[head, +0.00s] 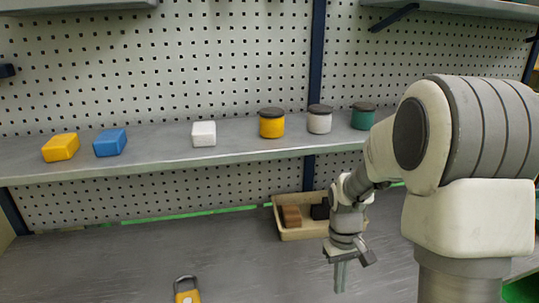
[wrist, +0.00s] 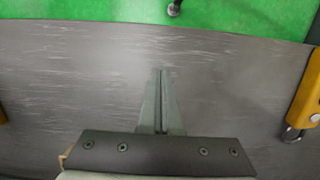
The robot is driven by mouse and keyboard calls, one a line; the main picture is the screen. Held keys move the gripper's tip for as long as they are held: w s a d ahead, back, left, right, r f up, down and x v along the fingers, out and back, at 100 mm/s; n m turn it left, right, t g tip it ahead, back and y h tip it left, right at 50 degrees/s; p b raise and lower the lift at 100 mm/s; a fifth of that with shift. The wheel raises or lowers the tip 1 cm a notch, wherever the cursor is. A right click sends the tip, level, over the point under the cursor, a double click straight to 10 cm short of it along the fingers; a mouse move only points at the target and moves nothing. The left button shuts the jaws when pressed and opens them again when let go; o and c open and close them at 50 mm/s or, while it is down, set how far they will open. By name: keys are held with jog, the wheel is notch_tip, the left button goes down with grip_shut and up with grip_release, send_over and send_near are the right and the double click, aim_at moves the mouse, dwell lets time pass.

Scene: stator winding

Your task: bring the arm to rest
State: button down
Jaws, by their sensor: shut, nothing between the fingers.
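My gripper (head: 340,277) hangs pointing down above the grey workbench (head: 130,265), at the right of the middle in the head view. In the wrist view its two fingers (wrist: 161,75) lie together with nothing between them. My arm rises from the gripper to the right side of the head view. The gripper is in front of a shallow tan tray (head: 290,234) and apart from it.
The tray holds a brown block (head: 291,216) and a dark block (head: 320,210). A yellow padlock (head: 187,294) lies on the bench. The shelf (head: 240,151) carries a yellow block (head: 61,147), blue block (head: 110,142), white block (head: 204,133) and lidded jars (head: 271,124).

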jog(key=s+a+r+m+t, duration=0.1)
jog(key=s+a+r+t, duration=0.1)
jog(key=s+r, duration=0.6)
jog(key=s+a+r+m+t, duration=0.1)
jog(key=s+a+r+t, duration=0.1)
jog(key=s+r+t, duration=0.3)
jog(key=shift+v, duration=3.55)
